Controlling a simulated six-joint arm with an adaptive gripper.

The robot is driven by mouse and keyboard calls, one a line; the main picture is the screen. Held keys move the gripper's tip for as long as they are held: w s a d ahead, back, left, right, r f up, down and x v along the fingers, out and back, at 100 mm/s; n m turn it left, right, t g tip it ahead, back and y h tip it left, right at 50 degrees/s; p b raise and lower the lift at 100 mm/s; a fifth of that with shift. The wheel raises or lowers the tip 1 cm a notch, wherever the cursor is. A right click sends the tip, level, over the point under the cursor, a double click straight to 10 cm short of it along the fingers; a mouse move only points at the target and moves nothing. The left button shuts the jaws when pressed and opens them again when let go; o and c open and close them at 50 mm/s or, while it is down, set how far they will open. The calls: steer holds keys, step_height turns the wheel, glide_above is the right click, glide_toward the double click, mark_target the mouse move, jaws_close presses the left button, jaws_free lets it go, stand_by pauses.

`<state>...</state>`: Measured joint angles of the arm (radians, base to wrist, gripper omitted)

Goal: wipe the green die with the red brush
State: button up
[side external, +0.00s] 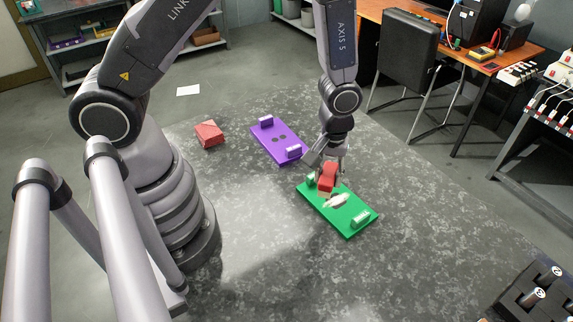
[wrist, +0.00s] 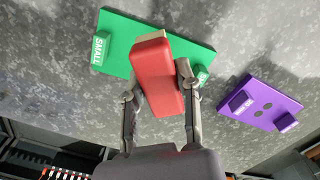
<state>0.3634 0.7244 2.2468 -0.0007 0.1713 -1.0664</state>
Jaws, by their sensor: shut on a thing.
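The green die (side external: 350,223) is a flat plate with raised green blocks at its ends, lying on the grey table. In the wrist view the die (wrist: 122,30) shows a block marked SMALL. My gripper (side external: 328,168) is above the die's far-left part and is shut on the red brush (side external: 327,178). In the wrist view my gripper (wrist: 158,82) has a finger on each side of the brush (wrist: 155,75), whose tan edge points at the die. A pale patch shows on the die beside the brush. Whether the brush touches the die cannot be told.
A purple die (side external: 279,142) with two dark round spots lies behind and left of the green one. A red block (side external: 209,134) lies farther left. A dark holder (side external: 530,292) with cylinders stands at the lower right. The table (side external: 270,240) in front of the green die is clear.

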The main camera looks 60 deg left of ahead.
mark_target(323, 209)
steer(key=shift+f, duration=3.35)
steer(key=shift+w+f, duration=0.5)
steer(key=shift+f, duration=0.15)
jaws_close()
steer(key=shift+w+a+f, duration=0.1)
steer(key=shift+w+a, duration=0.1)
steer(key=shift+w, duration=1.5)
steer(key=shift+w+a+f, duration=0.1)
steer(key=shift+w+a, duration=0.05)
steer(key=shift+w, duration=1.5)
steer(key=shift+s+d+r, duration=0.1)
steer(key=shift+s+d, duration=0.05)
steer(key=shift+s, duration=1.85)
steer(key=shift+s+d, duration=0.15)
steer(key=shift+s, duration=1.8)
step_height(323, 209, up, 3)
steer(key=shift+w+f, duration=0.1)
steer(key=shift+w, duration=0.05)
steer(key=shift+r, duration=2.75)
